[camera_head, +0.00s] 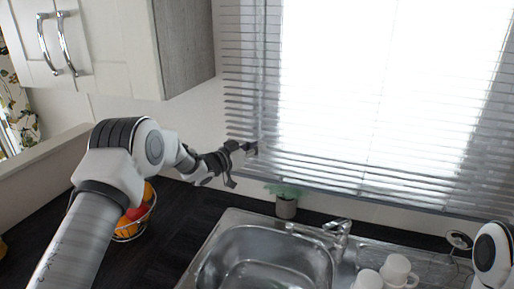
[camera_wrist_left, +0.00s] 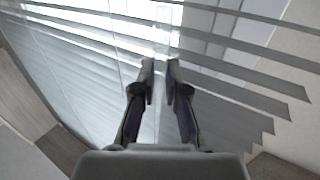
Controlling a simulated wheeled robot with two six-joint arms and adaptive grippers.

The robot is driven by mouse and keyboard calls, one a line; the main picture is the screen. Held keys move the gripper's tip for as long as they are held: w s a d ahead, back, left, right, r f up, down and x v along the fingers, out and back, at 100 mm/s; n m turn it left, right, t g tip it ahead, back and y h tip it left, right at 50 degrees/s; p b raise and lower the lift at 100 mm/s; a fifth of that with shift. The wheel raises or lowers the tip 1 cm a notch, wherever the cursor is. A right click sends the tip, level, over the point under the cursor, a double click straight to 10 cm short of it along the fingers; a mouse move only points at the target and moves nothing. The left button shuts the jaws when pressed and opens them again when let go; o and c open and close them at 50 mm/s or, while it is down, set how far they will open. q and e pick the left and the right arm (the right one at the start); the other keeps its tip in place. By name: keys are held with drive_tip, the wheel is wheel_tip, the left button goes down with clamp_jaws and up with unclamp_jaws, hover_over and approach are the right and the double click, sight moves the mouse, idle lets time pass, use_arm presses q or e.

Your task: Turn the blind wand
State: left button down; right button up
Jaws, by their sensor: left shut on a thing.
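The window blind (camera_head: 390,110) hangs lowered across the bright window, its slats tilted partly open. It also fills much of the left wrist view (camera_wrist_left: 75,65). The blind wand (camera_wrist_left: 163,32) shows in the left wrist view as a thin, clear upright rod in front of the slats, running down between the fingers. My left gripper (camera_head: 246,149) is at the lower left part of the blind. In the left wrist view its fingertips (camera_wrist_left: 160,78) are close together on the wand. The wand is hard to make out in the head view. My right gripper is out of view.
A steel sink (camera_head: 262,262) with a tap (camera_head: 340,232) lies below the window. White mugs (camera_head: 397,270) stand at its right, and a small potted plant (camera_head: 287,206) is behind it. A fruit basket (camera_head: 135,222) is behind my left arm. A wall cabinet (camera_head: 120,45) hangs upper left.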

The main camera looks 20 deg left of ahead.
sight(261, 115)
use_arm(q)
drive_tip(key=shift+d+r+n+g+y+b, duration=0.1)
drive_tip(key=shift+d+n+g+y+b, duration=0.3)
drive_tip(key=shift+n+y, duration=2.55)
drive_tip(key=shift+d+r+n+g+y+b, duration=0.15)
drive_tip(key=shift+n+y+b, duration=0.3)
drive_tip(key=shift+n+y, duration=2.5)
drive_tip(key=shift+d+f+n+g+y+b, duration=0.3)
drive_tip(key=shift+n+y, duration=1)
drive_tip(key=shift+y, duration=3.3)
drive_tip(key=shift+a+r, duration=0.15)
drive_tip(key=shift+r, duration=0.1)
drive_tip(key=c, duration=1.5)
unclamp_jaws()
wheel_tip(261, 115, up, 10)
